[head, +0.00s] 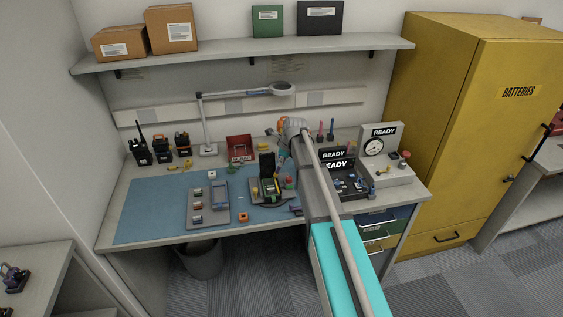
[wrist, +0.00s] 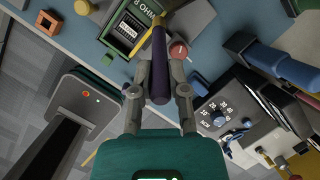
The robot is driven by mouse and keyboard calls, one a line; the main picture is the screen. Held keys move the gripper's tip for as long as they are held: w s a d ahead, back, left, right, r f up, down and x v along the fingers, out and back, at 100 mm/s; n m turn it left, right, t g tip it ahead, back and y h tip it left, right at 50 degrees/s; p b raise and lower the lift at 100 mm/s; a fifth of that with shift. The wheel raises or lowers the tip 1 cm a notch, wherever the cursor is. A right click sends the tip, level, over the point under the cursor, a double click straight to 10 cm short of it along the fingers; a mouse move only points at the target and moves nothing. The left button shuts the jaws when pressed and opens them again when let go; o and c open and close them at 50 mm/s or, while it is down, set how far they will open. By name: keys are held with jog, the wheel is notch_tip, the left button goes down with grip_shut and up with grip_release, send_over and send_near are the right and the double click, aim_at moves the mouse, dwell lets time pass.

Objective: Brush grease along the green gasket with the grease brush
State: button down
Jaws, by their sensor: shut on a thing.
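My gripper (wrist: 160,78) is shut on a dark purple handle, which I take to be the grease brush (wrist: 159,65). The handle points away from the palm toward an opened radio case (wrist: 127,32) with green edges. The brush tip is by the case's right side; I cannot tell whether it touches. The green gasket cannot be told apart clearly from the case's green edges. In the head view the opened radio (head: 269,188) stands on the bench with its dark lid part upright. My arm reaches over the bench there, and the fingers and brush cannot be made out.
A grey parts tray (head: 208,220) lies left of the radio on the blue mat (head: 150,205). An orange block (head: 243,217) is near the front edge. A red bin (head: 240,147) and a lamp (head: 208,149) stand behind. Test gear (head: 388,172) stands right. The mat's left is clear.

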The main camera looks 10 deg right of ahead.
jog(key=shift+r+p, duration=1.35)
jog(key=shift+r, duration=0.25)
jog(key=shift+d+r+p, duration=0.1)
jog(key=shift+r+p, duration=1.4)
jog(key=shift+r, duration=0.05)
jog(key=shift+s+f, duration=0.1)
jog(key=shift+s, duration=0.05)
jog(key=s+f+b, duration=0.1)
jog(key=s, duration=0.5)
jog(key=shift+s+a, duration=0.15)
jog(key=shift+a, duration=0.1)
jog(key=shift+f, duration=0.2)
jog(key=shift+f+b, duration=2.85)
jog(key=shift+b, duration=0.2)
jog(key=shift+f+b, duration=0.85)
